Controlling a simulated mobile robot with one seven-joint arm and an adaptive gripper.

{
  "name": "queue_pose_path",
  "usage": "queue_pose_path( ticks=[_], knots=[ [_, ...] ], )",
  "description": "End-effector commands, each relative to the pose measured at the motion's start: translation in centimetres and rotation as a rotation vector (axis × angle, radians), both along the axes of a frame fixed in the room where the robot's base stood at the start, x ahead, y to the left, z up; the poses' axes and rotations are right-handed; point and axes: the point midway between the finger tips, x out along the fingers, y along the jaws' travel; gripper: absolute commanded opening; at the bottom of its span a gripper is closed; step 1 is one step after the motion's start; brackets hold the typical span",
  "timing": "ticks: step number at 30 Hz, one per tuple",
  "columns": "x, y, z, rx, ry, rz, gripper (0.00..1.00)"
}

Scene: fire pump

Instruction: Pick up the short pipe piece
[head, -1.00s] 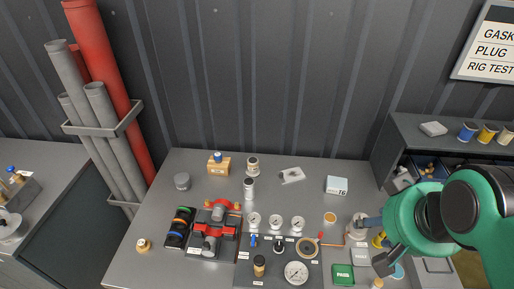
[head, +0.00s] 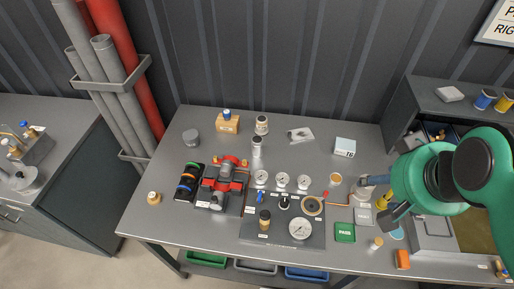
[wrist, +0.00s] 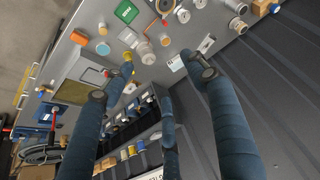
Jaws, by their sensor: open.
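I cannot tell for certain which item is the short pipe piece. My gripper's dark blue fingers (wrist: 157,68) are spread wide and empty above the right part of the bench.
A red valve assembly (head: 222,181) and a gauge panel (head: 297,245) fill the bench's middle. A wooden block (head: 228,124), a white box (head: 344,147) and a green box (head: 345,232) stand around them. Shelves with spools (head: 485,99) stand at right. The bench's front left is mostly clear.

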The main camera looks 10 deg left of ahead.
Motion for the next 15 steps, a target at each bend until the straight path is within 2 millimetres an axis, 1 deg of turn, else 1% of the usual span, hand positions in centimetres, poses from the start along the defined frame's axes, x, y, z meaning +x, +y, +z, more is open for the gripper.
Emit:
queue_pose_path(
  ticks=[8, 11, 15],
  knots=[
    [0.2, 0.1, 0.1, 0.008, 0.001, -0.008, 0.57],
    [0.8, 0.5, 0.2, 0.030, 0.005, -0.030, 0.57],
    [2.5, 1.4, 0.4, 0.087, 0.017, -0.095, 0.57]
  ],
)
